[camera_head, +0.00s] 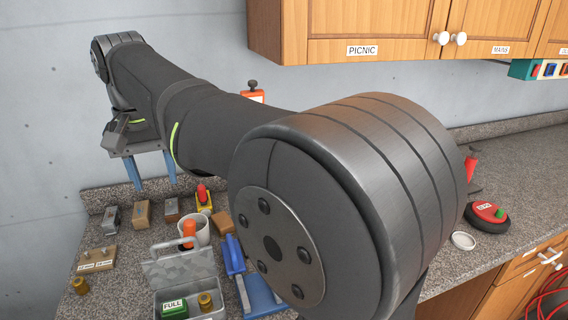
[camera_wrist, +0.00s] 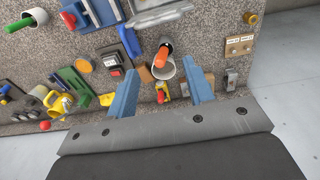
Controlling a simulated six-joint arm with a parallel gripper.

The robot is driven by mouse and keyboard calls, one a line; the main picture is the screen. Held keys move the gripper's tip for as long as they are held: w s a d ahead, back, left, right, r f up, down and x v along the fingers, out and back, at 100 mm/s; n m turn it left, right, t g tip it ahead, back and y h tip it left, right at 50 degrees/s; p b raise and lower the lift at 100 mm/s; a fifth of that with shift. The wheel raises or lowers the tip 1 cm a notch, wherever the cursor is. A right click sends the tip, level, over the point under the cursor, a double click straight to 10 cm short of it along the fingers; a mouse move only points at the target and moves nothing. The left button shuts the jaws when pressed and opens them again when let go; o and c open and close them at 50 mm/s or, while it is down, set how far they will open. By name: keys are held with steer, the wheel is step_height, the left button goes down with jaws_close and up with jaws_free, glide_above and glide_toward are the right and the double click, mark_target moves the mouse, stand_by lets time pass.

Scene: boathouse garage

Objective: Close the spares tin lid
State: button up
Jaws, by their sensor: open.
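The spares tin (camera_head: 190,284) is a grey metal box on the counter, at the bottom of the head view. Its lid (camera_head: 180,266) is open and stands raised along the tin's far side. A green box marked FULL (camera_head: 173,308) and a brass piece (camera_head: 206,302) are inside. In the wrist view, the grey mottled lid (camera_wrist: 158,15) shows at the top edge, and the rest of the tin is mostly cut off. My gripper (camera_head: 152,186) is open and empty, beyond the tin and above the back of the counter. Its two blue fingers (camera_wrist: 164,88) point down, apart from the lid.
A white mug (camera_head: 202,235) with an orange-handled item stands just beyond the tin. A blue tool (camera_head: 233,256) lies close at its right. Several small blocks line the back, near a wooden block with pegs (camera_head: 97,259). Wall cabinets (camera_head: 385,30) hang above.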

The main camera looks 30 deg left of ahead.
steer(key=shift+g, duration=0.4)
steer(key=w+a+f, duration=0.2)
steer(key=w+a, duration=0.1)
steer(key=shift+w+f, duration=0.2)
steer(key=shift+f, duration=0.05)
jaws_close()
step_height(320, 180, down, 11)
steer(key=s+d, duration=0.2)
steer(key=shift+s+d, duration=0.35)
steer(key=shift+s, duration=0.1)
